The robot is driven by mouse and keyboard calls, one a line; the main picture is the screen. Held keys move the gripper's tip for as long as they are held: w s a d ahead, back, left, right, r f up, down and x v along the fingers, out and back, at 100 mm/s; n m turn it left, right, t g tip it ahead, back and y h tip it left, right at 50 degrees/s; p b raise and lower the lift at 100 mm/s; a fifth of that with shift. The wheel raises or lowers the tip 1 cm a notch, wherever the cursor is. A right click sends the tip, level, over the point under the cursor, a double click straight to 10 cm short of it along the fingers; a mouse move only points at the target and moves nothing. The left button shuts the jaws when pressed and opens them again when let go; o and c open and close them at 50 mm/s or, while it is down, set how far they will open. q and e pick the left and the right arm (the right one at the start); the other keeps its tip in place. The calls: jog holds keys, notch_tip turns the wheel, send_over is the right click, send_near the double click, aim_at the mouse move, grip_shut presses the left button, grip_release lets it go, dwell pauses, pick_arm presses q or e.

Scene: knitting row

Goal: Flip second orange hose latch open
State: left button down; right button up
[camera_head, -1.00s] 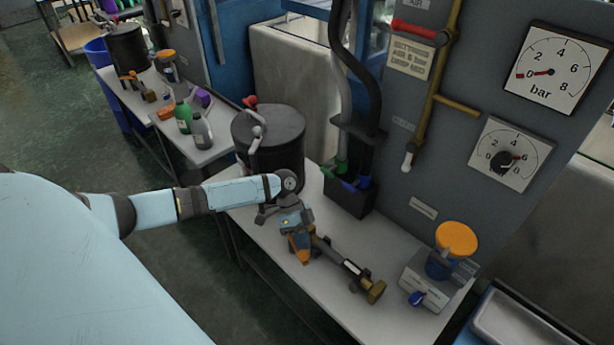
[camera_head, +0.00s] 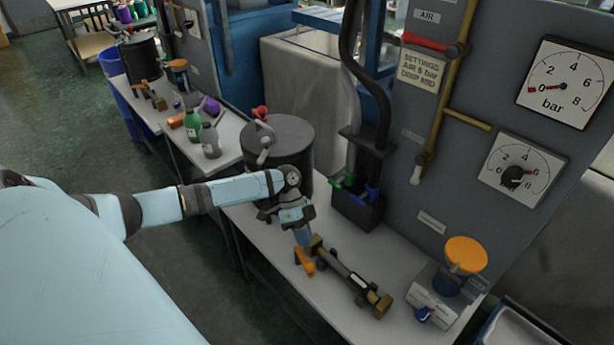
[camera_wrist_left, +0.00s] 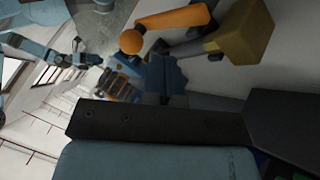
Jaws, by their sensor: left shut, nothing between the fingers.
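An orange latch (camera_head: 304,262) sticks out beside the brass block. In the left wrist view the orange latch (camera_wrist_left: 176,18) has a round tip and sits beside the brass block (camera_wrist_left: 240,35). My left gripper (camera_head: 303,238) is shut and empty, pointing down just above the latch. I cannot tell whether it touches. My right gripper is out of view.
A dark drum (camera_head: 290,142) stands behind my left wrist. A black holder (camera_head: 356,208) with green and blue handles stands at the panel. An orange-capped blue device (camera_head: 464,258) is at the bench's right. Bare bench top lies around the fitting.

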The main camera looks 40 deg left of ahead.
pick_arm(q)
jog(key=v, duration=1.1)
jog(key=shift+s+f, duration=0.15)
